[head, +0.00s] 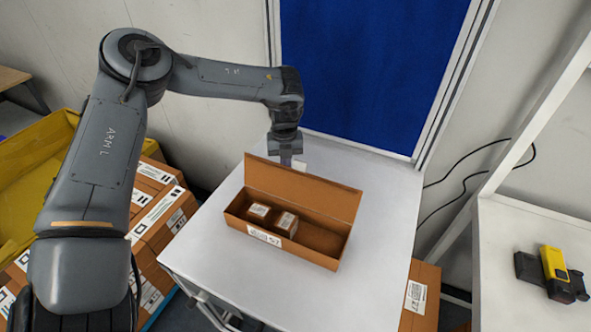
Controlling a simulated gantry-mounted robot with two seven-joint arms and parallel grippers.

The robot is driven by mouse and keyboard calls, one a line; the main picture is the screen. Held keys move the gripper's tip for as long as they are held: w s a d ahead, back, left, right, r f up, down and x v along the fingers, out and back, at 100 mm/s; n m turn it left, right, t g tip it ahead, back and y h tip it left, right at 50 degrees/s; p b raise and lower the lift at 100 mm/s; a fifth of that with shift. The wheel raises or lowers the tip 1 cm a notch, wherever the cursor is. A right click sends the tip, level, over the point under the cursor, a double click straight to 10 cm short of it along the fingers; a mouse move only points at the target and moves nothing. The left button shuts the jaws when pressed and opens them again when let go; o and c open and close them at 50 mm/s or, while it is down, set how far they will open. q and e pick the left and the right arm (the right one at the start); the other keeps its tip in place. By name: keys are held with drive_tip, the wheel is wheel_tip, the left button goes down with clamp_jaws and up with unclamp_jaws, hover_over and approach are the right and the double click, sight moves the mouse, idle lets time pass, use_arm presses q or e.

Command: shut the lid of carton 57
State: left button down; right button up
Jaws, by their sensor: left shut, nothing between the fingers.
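Carton 57 (322,256) is a long, low brown box on the white table. A white label shows on its front wall. Its lid (305,193) stands up along the far long side, so the box is open. My left gripper (286,163) is shut and empty. It points down behind the lid, near the lid's left half; its fingertips are partly hidden, and I cannot tell whether they touch the lid. My right gripper does not show.
The white table (205,262) is clear around the carton. A blue panel (370,70) stands behind it. Stacked labelled cartons (160,205) and a yellow bin (35,165) are at left. A yellow and black scanner (555,265) lies on a white shelf at right.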

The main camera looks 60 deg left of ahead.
use_arm(q)
drive_tip(key=shift+s+d+p, duration=0.25)
drive_tip(key=shift+s+d, duration=0.2)
drive_tip(key=shift+s, duration=0.3)
drive_tip(key=shift+s+d+p, duration=0.2)
drive_tip(key=shift+s+d, duration=0.3)
drive_tip(key=shift+s, duration=0.25)
drive_tip(key=shift+s+d+p, duration=0.25)
drive_tip(key=shift+s+d, duration=0.2)
drive_tip(key=shift+s, duration=0.3)
drive_tip(key=shift+r+p, duration=1.6)
drive_tip(key=shift+r, duration=0.9)
